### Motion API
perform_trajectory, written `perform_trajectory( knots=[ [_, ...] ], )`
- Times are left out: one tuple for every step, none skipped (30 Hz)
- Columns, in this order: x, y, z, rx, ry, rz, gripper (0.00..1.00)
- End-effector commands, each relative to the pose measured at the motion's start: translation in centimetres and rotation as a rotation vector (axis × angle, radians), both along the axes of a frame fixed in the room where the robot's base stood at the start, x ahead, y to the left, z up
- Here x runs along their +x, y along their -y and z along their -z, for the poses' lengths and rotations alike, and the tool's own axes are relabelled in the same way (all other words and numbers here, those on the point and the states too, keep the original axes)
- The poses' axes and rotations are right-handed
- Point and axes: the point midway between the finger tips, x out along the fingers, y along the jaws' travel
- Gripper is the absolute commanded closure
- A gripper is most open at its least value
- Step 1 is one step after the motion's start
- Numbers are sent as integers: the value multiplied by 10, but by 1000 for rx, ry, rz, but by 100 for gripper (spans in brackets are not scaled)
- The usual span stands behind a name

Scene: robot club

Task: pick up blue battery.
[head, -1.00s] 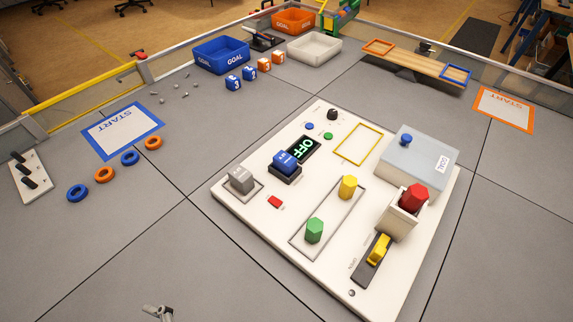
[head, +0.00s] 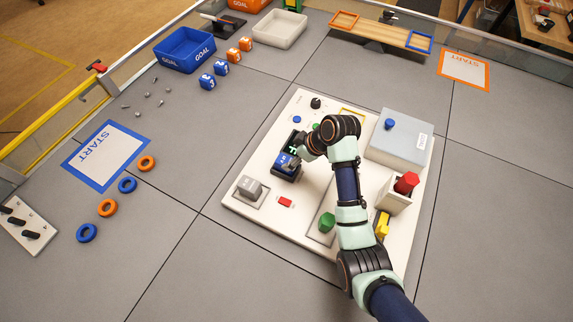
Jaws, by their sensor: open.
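The blue battery (head: 283,160) sits in its dark holder (head: 286,174) on the white task board (head: 262,215), left of the board's middle. My arm reaches in from the lower right, and its wrist bends left toward the battery. My gripper (head: 296,165) is open at the battery's right side, close to its top. The fingers are small and partly hidden, so I cannot tell whether they touch the battery or straddle it.
A grey block (head: 249,186), a red button (head: 286,202) and a green hexagonal peg (head: 327,222) are near on the board. The grey box (head: 400,140) and red peg (head: 406,183) stand right of my arm.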

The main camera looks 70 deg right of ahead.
Motion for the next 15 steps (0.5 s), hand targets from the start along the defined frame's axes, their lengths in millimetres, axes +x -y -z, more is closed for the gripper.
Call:
perform_trajectory(
  knots=[
    [1, 0, 1, -1, 0, 0, 24],
    [1, 0, 1, -1, 0, 0, 24],
    [2, 0, 3, -1, 0, 0, 24],
    [3, 0, 6, 0, 0, 0, 24],
    [4, 0, 10, 0, -1, 0, 24],
    [7, -1, 16, 0, -1, 0, 24],
    [10, -1, 21, -1, 0, 0, 24],
    [13, -1, 26, 0, -1, -1, 24],
    [16, -2, 33, 0, -1, -1, 24],
    [19, -1, 37, -1, -1, 0, 24],
    [21, -1, 41, -1, -1, 0, 24],
    [24, -1, 45, -1, -1, 0, 24],
    [25, 0, 46, -2, -1, 1, 24],
    [26, 0, 47, -3, -1, 1, 24],
    [26, 0, 46, -3, 0, 1, 24]
  ],
)
